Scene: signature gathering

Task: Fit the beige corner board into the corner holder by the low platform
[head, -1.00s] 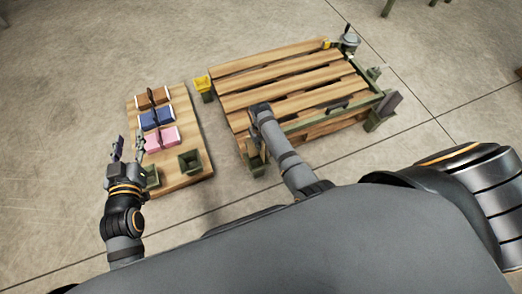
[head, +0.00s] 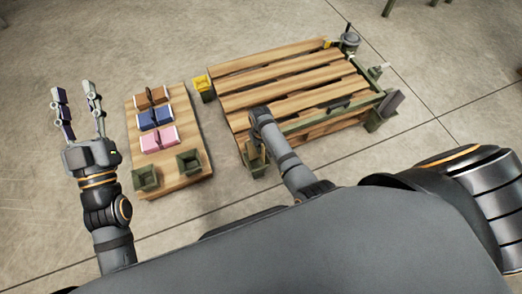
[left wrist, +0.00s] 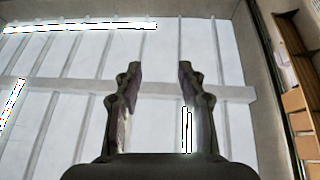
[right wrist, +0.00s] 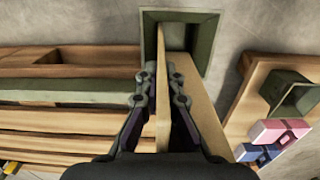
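The beige corner board (right wrist: 203,110) is in the right wrist view, between the fingers of my right gripper (right wrist: 161,72), which is shut on one of its sides. The board's far end lies inside the opening of the green corner holder (right wrist: 208,38). How deep it sits cannot be told. In the head view the holder (head: 256,168) stands at the near left corner of the low slatted wooden platform (head: 290,75); my right fingertips are mostly hidden there. My left gripper (head: 75,92) is open and empty, raised left of the small wooden board.
The small wooden board (head: 192,130) carries brown (head: 152,97), blue (head: 156,117) and pink (head: 159,139) blocks and two green bins (head: 145,178) (head: 189,161). A yellow-topped holder (head: 203,86) stands at the platform's far left corner. The left floor is clear.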

